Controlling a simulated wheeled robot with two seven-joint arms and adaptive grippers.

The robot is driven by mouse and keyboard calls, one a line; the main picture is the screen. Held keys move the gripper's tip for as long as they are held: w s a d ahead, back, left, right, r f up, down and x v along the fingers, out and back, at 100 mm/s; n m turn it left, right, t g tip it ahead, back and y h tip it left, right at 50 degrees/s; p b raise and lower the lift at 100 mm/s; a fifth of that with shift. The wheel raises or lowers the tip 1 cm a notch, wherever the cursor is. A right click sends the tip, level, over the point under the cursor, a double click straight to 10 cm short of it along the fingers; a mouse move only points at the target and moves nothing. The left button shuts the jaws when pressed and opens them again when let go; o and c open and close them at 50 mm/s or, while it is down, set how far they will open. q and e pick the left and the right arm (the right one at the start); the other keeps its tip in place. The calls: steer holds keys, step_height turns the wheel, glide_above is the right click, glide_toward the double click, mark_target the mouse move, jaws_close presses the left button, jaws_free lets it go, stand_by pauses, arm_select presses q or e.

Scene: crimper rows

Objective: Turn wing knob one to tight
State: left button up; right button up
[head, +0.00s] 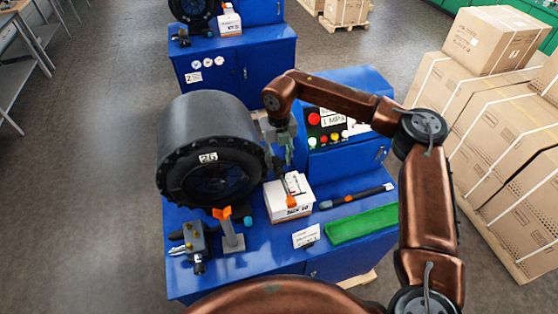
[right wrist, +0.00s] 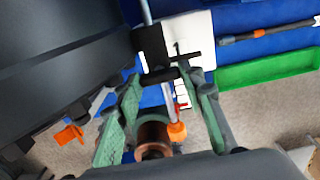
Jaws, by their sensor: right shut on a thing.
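The right gripper (head: 287,168) reaches down beside the large black tyre-like drum (head: 212,115) marked 26, above a white box on the blue bench. In the right wrist view its two green fingers are closed around a dark bar (right wrist: 163,75) that crosses between their tips; this seems to be the wing knob. Fingers and drum hide most of it in the head view. Its marking and how far it is turned cannot be read. My left gripper is not in view.
The blue bench (head: 270,256) carries the white box (head: 280,212), a green tray (head: 362,224), a dark tool (head: 356,196), a small label card (head: 306,236), an orange-topped stand (head: 232,238) and a grey valve block (head: 194,240). A blue control box with buttons (head: 350,158) stands behind. Cartons (head: 500,120) stack at right.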

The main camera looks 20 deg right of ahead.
mark_target(279, 162)
steer(key=shift+w+r, duration=0.15)
stand_by(0.4)
steer(key=o, duration=1.2)
steer(key=shift+d, duration=0.15)
steer(key=shift+c, duration=0.2)
steer(key=shift+a, duration=0.2)
step_height(279, 162, up, 7)
steer(key=shift+f, duration=0.2)
steer(key=shift+d+r, duration=0.3)
steer(key=shift+r, duration=0.3)
